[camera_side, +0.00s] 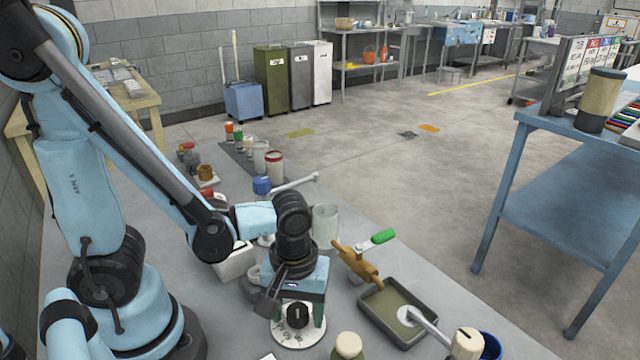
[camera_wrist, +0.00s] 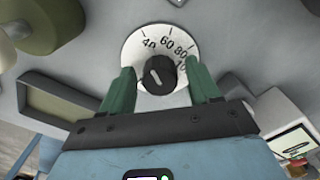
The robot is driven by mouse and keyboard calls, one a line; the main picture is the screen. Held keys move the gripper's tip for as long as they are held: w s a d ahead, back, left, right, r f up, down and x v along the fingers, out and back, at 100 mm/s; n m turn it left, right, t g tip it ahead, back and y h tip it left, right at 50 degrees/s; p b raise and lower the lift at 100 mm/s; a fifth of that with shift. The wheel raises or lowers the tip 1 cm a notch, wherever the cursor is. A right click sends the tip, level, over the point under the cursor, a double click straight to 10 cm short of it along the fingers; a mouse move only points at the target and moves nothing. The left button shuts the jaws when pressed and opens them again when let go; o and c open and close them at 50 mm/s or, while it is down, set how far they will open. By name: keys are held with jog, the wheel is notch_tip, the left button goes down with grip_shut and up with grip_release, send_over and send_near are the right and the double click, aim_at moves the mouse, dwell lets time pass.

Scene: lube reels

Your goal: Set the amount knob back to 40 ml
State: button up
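The amount knob is a black round knob (camera_wrist: 161,76) on a white dial plate (camera_wrist: 133,47) with 40, 60 and 80 readable; a higher number is partly hidden by a finger. A pale line on the knob slants up and left, roughly to the 40 side; its exact reading is too small to tell. In the side view the knob (camera_side: 297,316) sits below my gripper. My gripper (camera_wrist: 160,72) is open, its green fingers on either side of the knob with a gap on both sides. It also shows over the dial (camera_side: 300,320) in the side view.
A shallow tray (camera_side: 366,313) with a white-ended tool lies right of the dial. A wooden rolling-pin-like tool (camera_side: 358,264) and a green-handled tool (camera_side: 382,237) lie behind it. A bottle (camera_side: 348,345) stands close in front. Several jars stand farther back.

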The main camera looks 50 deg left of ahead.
aim_at(299, 306)
jog(key=shift+r, duration=0.15)
notch_tip(299, 306, up, 12)
dwell(1.2)
jog(key=w+a+m+t, duration=0.7)
jog(key=m, duration=0.2)
jog(key=shift+r, duration=0.25)
dwell(0.9)
